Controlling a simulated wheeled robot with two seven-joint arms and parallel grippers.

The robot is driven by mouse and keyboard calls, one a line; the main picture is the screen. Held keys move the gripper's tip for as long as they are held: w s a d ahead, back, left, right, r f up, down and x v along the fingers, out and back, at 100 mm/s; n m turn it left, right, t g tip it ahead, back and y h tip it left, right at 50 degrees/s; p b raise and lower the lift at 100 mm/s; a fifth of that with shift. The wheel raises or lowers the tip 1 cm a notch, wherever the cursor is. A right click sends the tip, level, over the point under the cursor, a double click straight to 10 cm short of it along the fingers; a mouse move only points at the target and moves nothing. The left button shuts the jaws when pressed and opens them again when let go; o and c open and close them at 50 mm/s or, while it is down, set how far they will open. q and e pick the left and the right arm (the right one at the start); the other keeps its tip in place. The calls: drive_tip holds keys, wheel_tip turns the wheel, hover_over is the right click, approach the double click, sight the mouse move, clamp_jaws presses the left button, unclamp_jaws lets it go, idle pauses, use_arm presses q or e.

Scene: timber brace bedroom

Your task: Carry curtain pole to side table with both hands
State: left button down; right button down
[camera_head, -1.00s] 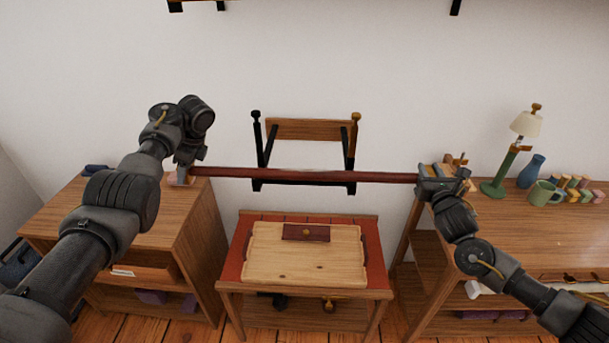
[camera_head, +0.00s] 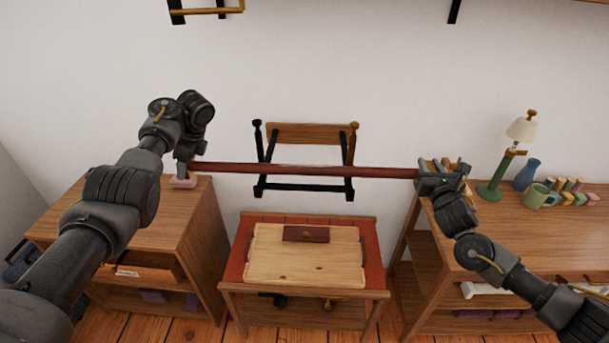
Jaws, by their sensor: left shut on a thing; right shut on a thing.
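The curtain pole (camera_head: 300,170) is a long dark red rod held level across the view, in front of the wall. My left gripper (camera_head: 187,170) is shut on its left end, above the left cabinet. My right gripper (camera_head: 428,178) is shut on its right end, near the left edge of the right-hand desk. A low table (camera_head: 233,266), which may be the side table, stands below the pole in the middle. It has a red top with a pale wooden board (camera_head: 275,262) and a small dark red box (camera_head: 306,233) on it.
A wall bracket (camera_head: 302,187) with dark arms is behind the pole. The left cabinet (camera_head: 140,225) has an open drawer. The right-hand desk (camera_head: 530,235) bears a lamp (camera_head: 522,130), a blue vase (camera_head: 527,174), a green mug (camera_head: 538,195) and several coloured blocks (camera_head: 575,192).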

use_arm(q)
drive_tip(key=shift+r, duration=0.6)
use_arm(e)
drive_tip(key=shift+r, duration=0.6)
